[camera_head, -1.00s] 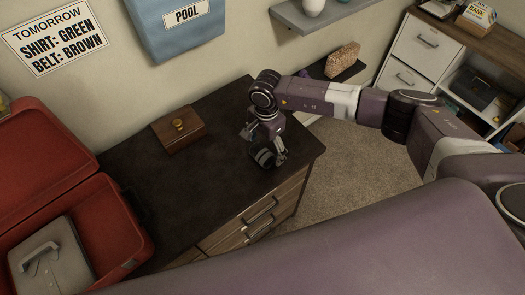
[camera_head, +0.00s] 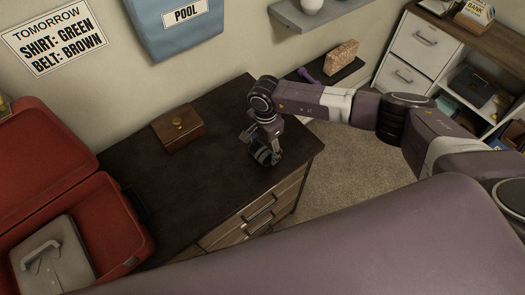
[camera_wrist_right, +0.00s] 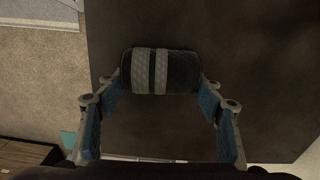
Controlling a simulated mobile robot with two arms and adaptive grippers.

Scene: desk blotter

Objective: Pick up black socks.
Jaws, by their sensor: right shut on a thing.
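The black socks are a rolled dark bundle with grey stripes. They show at the top middle of the right wrist view (camera_wrist_right: 160,71) and, small and dark, in the head view (camera_head: 263,156). My right gripper (camera_head: 266,152) is over the right part of the dark desktop (camera_head: 220,125). In the right wrist view its blue-padded fingers (camera_wrist_right: 160,90) are on both sides of the bundle, shut on it. I cannot tell whether the bundle touches the desktop. My left gripper is not in view.
A small wooden box (camera_head: 178,130) sits at the back of the desktop. An open red suitcase (camera_head: 118,233) with a grey case (camera_head: 55,255) in it stands at the left. A blue bag marked POOL (camera_head: 180,30) hangs on the wall. The desktop's middle is clear.

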